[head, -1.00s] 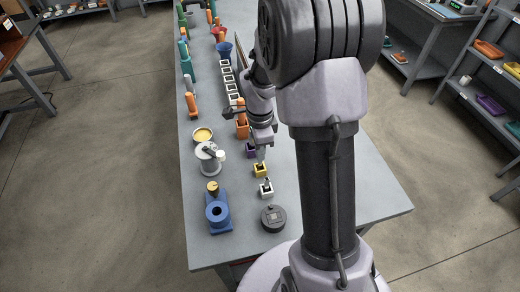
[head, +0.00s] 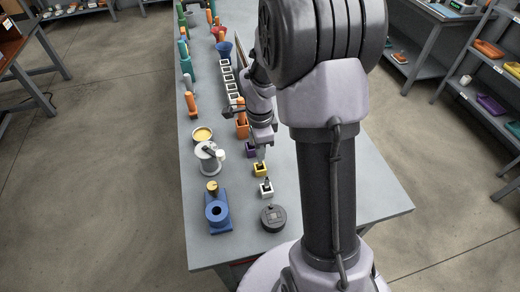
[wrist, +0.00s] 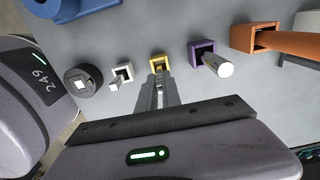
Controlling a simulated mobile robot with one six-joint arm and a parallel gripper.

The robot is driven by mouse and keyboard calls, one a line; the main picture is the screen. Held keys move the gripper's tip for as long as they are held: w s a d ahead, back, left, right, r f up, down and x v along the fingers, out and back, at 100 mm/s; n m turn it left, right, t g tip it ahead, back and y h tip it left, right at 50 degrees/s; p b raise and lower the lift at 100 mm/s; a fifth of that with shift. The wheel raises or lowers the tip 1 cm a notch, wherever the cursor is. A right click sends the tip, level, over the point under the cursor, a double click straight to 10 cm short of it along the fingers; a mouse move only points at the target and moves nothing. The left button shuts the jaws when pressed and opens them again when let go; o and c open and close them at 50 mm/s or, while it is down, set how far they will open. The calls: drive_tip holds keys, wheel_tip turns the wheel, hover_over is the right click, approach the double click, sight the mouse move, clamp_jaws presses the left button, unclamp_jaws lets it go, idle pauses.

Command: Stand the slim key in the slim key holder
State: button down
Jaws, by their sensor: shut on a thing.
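The yellow square holder (head: 260,170) stands in the row of small holders, and it also shows in the wrist view (wrist: 153,65). My gripper (wrist: 160,96) is shut on a thin metallic piece, the slim key (wrist: 159,87), directly over or at the yellow holder. In the head view my gripper (head: 259,155) points down at that holder. The gripper hides much of the key and the holder's opening. I cannot tell how far the key's lower end is inside.
A purple holder (wrist: 202,48) with a silver rod stands right of the yellow one. A white holder (wrist: 121,72) with a light piece and a dark round device (wrist: 82,81) stand left. An orange holder (wrist: 250,37) is farther right. A blue fixture (head: 217,212) stands nearby.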

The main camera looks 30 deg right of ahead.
sight(260, 165)
drive_tip(key=shift+f+b, duration=1.75)
drive_tip(key=shift+f, duration=0.3)
drive_tip(key=c, duration=1.5)
unclamp_jaws()
drive_tip(key=shift+o, duration=0.2)
wheel_tip(260, 165, up, 18)
drive_tip(key=p, duration=0.7)
drive_tip(key=shift+f, duration=0.25)
